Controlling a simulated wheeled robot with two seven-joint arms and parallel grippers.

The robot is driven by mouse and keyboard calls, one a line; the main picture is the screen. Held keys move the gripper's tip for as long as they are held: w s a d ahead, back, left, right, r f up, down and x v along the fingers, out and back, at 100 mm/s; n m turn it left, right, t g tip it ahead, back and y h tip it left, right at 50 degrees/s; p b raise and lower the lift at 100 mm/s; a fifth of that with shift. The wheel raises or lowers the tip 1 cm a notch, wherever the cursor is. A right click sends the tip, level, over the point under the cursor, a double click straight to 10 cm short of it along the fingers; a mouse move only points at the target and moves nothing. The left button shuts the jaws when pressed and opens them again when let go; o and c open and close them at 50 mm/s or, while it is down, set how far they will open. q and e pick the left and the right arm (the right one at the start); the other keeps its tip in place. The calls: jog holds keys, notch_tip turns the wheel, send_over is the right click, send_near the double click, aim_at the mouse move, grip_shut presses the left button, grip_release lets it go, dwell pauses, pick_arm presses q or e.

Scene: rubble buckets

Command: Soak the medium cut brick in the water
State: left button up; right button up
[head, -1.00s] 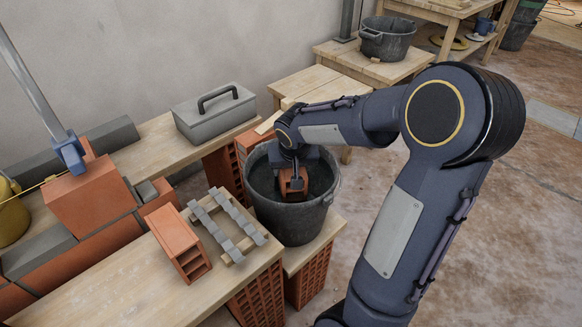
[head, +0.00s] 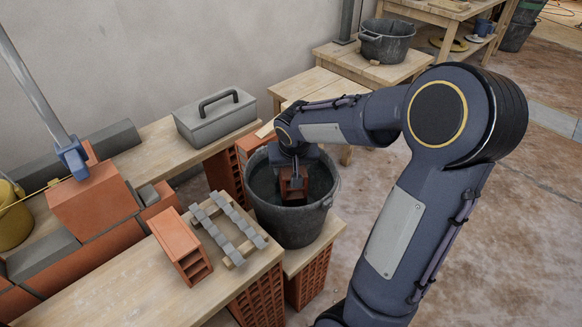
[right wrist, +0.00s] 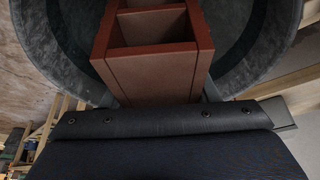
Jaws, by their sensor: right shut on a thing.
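My right gripper (head: 291,172) reaches down into the dark bucket (head: 292,226) and is shut on a hollow orange cut brick (head: 294,189). The brick is inside the bucket, below the rim, and looks darker than the dry bricks. In the right wrist view the brick (right wrist: 155,75) shows its open cells, with the bucket wall (right wrist: 65,45) curving around it. Dark water seems to surround the brick, but how deep it sits is hard to tell. The fingertips are mostly hidden. My left gripper is not in view.
Another hollow orange brick (head: 180,246) lies on the near plank bench (head: 110,296), beside a wooden rack with grey pieces (head: 226,228). A grey toolbox (head: 214,114) stands on the rear bench. A brick wall with a string line is at left. A second bucket (head: 387,40) stands farther back.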

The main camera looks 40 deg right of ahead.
jog(key=shift+r+p, duration=3.3)
jog(key=shift+r, duration=1.45)
jog(key=shift+r+p, duration=1.5)
jog(key=shift+r, duration=0.5)
